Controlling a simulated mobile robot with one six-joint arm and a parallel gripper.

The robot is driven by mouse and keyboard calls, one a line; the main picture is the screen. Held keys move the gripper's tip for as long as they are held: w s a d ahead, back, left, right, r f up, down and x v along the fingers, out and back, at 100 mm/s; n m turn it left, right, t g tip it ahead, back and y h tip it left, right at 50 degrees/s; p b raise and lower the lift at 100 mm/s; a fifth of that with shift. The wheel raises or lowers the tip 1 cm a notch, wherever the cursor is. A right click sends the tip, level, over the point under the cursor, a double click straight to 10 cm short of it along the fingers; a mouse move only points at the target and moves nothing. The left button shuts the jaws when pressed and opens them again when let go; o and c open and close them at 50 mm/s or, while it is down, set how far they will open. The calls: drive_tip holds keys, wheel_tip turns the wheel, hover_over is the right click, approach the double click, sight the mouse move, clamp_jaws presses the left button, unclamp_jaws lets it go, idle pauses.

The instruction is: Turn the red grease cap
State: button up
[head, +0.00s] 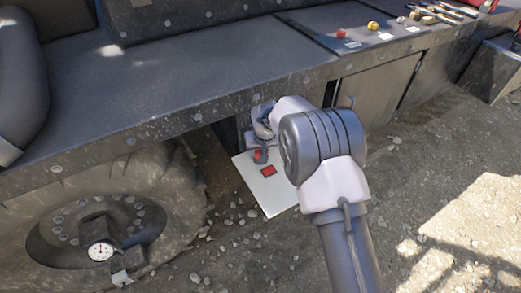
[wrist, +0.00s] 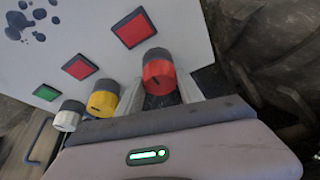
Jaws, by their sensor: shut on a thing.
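The red grease cap (wrist: 158,74) has a black band and a dark mark on its face. It stands in front of the white panel (wrist: 95,30) and also shows as a small red spot in the head view (head: 258,155). My gripper (wrist: 163,92) is shut on the red cap; its fingers show at either side of the cap's near part. In the head view my gripper (head: 260,150) reaches down to the panel, and my wrist hides part of it. Whether the cap has turned cannot be told.
A yellow cap (wrist: 103,98) and a white cap (wrist: 69,116) stand left of the red one. Red squares (wrist: 133,27) and a green square (wrist: 46,92) mark the panel. A large muddy wheel (head: 100,230) is at left. Small items and tools (head: 440,14) lie on the deck above.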

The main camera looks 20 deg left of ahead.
drive_tip(key=m+b, duration=0.1)
drive_tip(key=m+h+b, duration=0.1)
drive_tip(key=m+b, duration=0.1)
drive_tip(key=shift+a+f+m+t, duration=0.15)
drive_tip(key=shift+f+m+t, duration=0.05)
drive_tip(key=shift+m+t, duration=0.1)
drive_tip(key=m+h+b, duration=0.1)
drive_tip(key=m, duration=0.1)
drive_tip(key=shift+m+b, duration=0.4)
drive_tip(key=m+h, duration=0.1)
drive_tip(key=m, duration=0.2)
drive_tip(key=shift+a+r+h, duration=0.15)
drive_tip(key=shift+r+h, duration=0.1)
drive_tip(key=shift+h, duration=0.15)
drive_tip(key=shift+m+g+h+p, duration=0.4)
drive_tip(key=shift+m+h+p, duration=0.15)
drive_tip(key=shift+m, duration=1.55)
drive_tip(key=o, duration=1.4)
